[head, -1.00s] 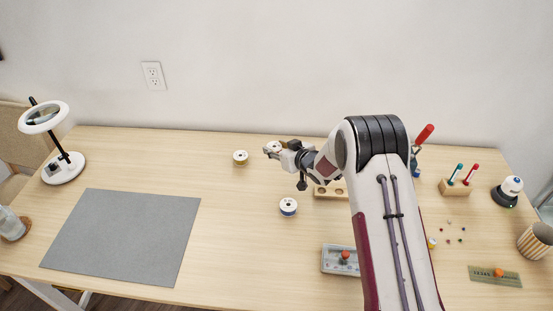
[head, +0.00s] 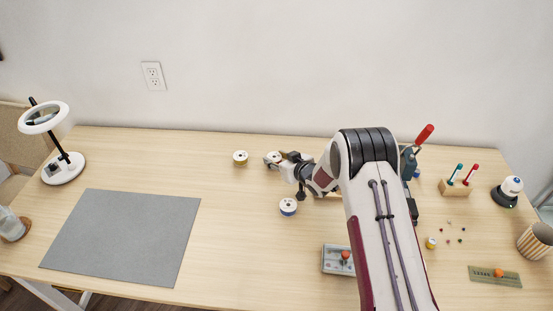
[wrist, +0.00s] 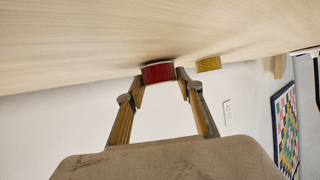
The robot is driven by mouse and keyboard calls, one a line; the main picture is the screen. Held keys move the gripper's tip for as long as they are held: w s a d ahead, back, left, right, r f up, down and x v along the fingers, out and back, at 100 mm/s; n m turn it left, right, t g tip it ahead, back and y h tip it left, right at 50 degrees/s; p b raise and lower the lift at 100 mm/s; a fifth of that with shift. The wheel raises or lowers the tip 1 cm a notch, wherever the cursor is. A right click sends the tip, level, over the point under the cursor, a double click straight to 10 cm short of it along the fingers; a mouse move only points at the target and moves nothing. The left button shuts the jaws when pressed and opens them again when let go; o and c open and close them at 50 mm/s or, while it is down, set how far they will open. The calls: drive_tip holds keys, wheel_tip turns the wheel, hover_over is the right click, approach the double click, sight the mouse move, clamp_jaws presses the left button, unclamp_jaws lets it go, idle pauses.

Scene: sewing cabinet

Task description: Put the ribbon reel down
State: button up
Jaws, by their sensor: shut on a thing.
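My gripper (head: 276,158) is at the back middle of the table (head: 225,225). In the wrist view my gripper (wrist: 159,76) has a finger on each side of a red ribbon reel (wrist: 158,73) and is shut on it. The red reel is at the tabletop, with a dark shadow along its edge; I cannot tell whether it touches. In the head view the held reel (head: 271,158) shows as a small pale round beside my fingers. A yellow reel (head: 240,157) stands apart to its left; it also shows in the wrist view (wrist: 208,64).
A blue reel (head: 288,206) stands nearer the front. A wooden block with holes is mostly hidden behind my arm. A grey mat (head: 125,235) lies on the left, by a ring lamp (head: 62,168). A tray (head: 338,259) is at the front. Bare table surrounds the reels.

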drive_tip(key=shift+f, duration=0.2)
idle(0.3)
drive_tip(key=o, duration=0.9)
drive_tip(key=shift+o, duration=0.2)
drive_tip(key=shift+r, duration=0.15)
drive_tip(key=shift+d+r, duration=0.1)
drive_tip(key=shift+s+d+r, duration=0.2)
drive_tip(key=shift+s+d, duration=0.05)
drive_tip(key=shift+s, duration=0.15)
drive_tip(key=shift+v, duration=5.4)
drive_tip(key=shift+r, duration=0.1)
